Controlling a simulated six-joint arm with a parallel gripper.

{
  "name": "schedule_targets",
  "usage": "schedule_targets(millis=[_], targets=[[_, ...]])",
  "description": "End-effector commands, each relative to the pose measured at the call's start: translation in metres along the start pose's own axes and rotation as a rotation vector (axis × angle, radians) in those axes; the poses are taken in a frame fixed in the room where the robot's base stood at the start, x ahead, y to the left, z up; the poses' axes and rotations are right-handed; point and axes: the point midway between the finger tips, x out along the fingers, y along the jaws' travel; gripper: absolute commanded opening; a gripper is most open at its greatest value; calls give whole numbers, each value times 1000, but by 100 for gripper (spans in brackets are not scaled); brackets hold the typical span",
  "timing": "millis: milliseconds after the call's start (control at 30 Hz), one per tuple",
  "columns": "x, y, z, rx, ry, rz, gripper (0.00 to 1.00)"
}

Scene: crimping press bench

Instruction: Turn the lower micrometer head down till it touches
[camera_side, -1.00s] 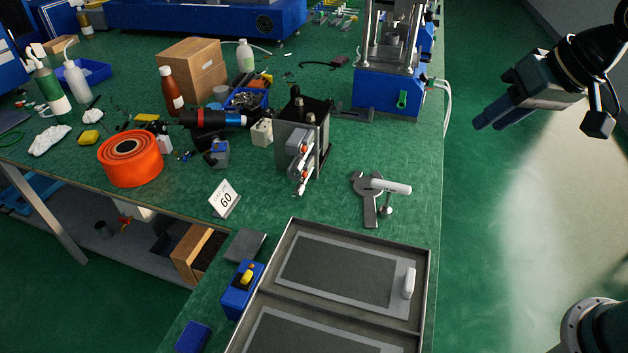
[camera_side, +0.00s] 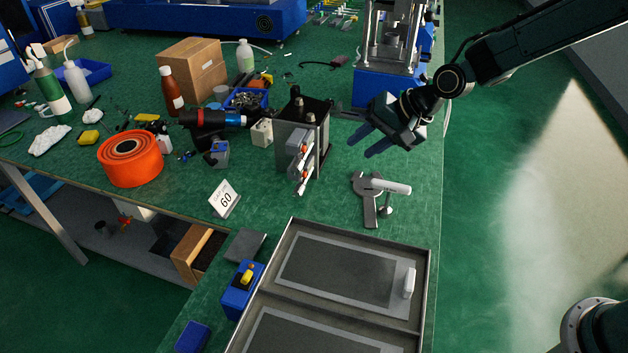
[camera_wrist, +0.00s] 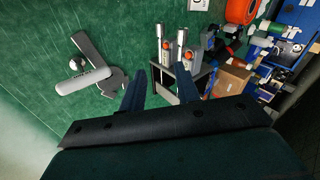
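The dark fixture block (camera_side: 317,137) stands on the green bench and carries two silver micrometer heads with orange-red bands on its front face. The lower micrometer head (camera_side: 303,180) sits just below the upper one (camera_side: 298,146). Both heads also show past my fingers in the wrist view, where I cannot tell which is the lower; one is the left head (camera_wrist: 165,48). My gripper (camera_side: 359,148) is right of the block, above the bench, its two blue fingers apart and empty. Contact at the lower head's tip cannot be seen.
A grey flat tool with a white handle (camera_side: 370,205) lies right of the block. A press (camera_side: 385,90) stands behind; a framed tray (camera_side: 287,233) lies in front. Bench between block and grey tool is clear.

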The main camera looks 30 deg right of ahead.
Motion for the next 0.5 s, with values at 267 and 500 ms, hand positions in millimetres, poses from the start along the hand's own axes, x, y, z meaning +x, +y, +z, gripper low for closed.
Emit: schedule_targets(millis=[267,500], targets=[[63,7,2,147,-40,-49,32],[80,9,3,196,-50,-67,32]])
